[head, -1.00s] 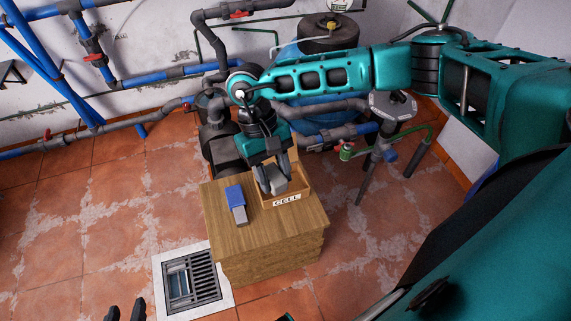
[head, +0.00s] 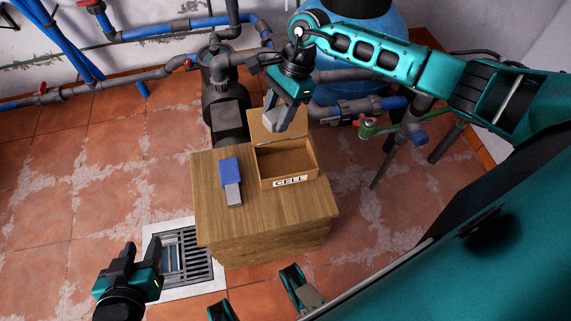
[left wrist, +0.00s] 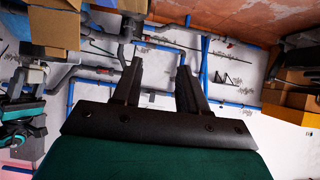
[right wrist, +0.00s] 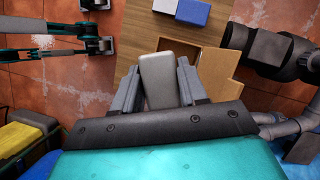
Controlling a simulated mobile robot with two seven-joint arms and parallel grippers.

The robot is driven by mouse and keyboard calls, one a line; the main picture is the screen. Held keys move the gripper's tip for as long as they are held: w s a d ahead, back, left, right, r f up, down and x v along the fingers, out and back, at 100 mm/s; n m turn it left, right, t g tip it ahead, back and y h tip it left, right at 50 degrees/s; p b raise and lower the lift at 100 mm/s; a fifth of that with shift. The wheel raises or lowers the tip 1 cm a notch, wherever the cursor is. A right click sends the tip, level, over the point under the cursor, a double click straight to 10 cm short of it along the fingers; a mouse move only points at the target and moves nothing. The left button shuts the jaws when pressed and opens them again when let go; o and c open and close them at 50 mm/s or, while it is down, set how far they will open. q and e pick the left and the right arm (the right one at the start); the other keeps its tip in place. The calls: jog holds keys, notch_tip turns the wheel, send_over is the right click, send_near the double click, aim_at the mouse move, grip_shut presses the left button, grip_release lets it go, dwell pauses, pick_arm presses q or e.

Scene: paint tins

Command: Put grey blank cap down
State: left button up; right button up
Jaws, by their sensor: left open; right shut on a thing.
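The grey blank cap (head: 269,121) is a pale grey block, held between the fingers of my right gripper (head: 279,117). In the right wrist view the cap (right wrist: 160,78) fills the space between the two fingers. The gripper is in the air towards the back edge of the wooden table (head: 280,220), by the raised lid of the open box marked CELL (head: 290,182). The box looks empty inside. My left gripper (head: 143,250) is open and empty, low at the left, away from the table; it also shows open in the left wrist view (left wrist: 159,70).
A blue block (head: 230,170) with a grey block (head: 233,194) at its end lies on the table, left of the box. The front of the tabletop is clear. A floor drain grate (head: 195,255) is left of the table. Pipes and a blue tank stand behind.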

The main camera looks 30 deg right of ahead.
jog(key=d+f+m, duration=0.1)
jog(key=w+d+f+m+t+b, duration=0.1)
jog(key=m, duration=0.1)
jog(key=shift+w+f, duration=0.1)
jog(key=shift+f, duration=0.25)
jog(key=shift+w+d+f+m+t+b, duration=0.2)
jog(key=shift+m+t+b, duration=0.25)
jog(key=shift+m, duration=0.15)
jog(key=shift+d+f, duration=0.15)
jog(key=shift+f, duration=0.1)
jog(key=b, duration=0.4)
send_over(279, 168)
jog(key=d, duration=0.2)
jog(key=shift+m, duration=0.3)
jog(key=f, duration=1.5)
jog(key=shift+s+a+f, duration=0.1)
jog(key=shift+s, duration=0.15)
notch_tip(279, 168, down, 4)
jog(key=shift+r+b, duration=0.25)
jog(key=shift+b, duration=0.45)
jog(key=shift+f, duration=0.3)
jog(key=shift+f, duration=0.1)
